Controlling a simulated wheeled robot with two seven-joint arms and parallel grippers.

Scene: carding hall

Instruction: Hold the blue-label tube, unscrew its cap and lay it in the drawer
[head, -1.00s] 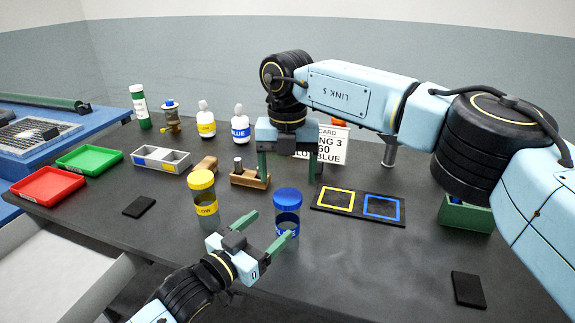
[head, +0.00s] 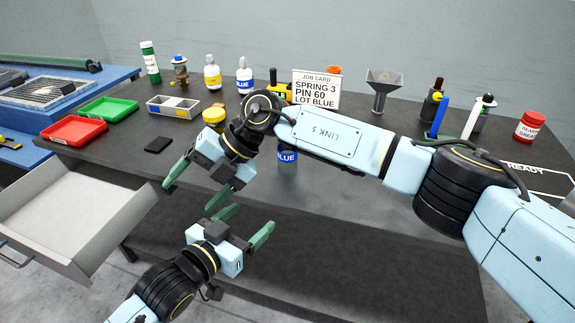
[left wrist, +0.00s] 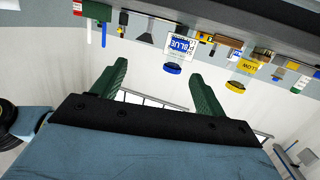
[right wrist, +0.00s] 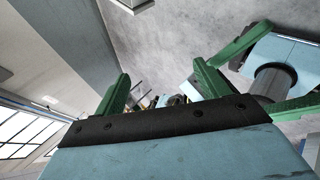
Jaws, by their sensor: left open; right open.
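The blue-label tube (head: 287,157) stands on the table near its front edge. My right arm's link hides its top in the head view. In the left wrist view the tube (left wrist: 181,44) appears upside down with its blue cap (left wrist: 173,69) on. The drawer (head: 75,215) is pulled out at the lower left, and the inside I can see looks empty. My left gripper (head: 242,224) is open and empty in front of the table edge, apart from the tube. My right gripper (head: 195,188) is open and empty, just above and left of the left one.
A yellow-capped tube (head: 213,116) stands behind my right wrist, partly hidden. Red tray (head: 72,131), green tray (head: 108,109) and a divided box (head: 176,108) are at the left. A job card (head: 316,88) and funnel (head: 383,85) stand behind. My two grippers are close together.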

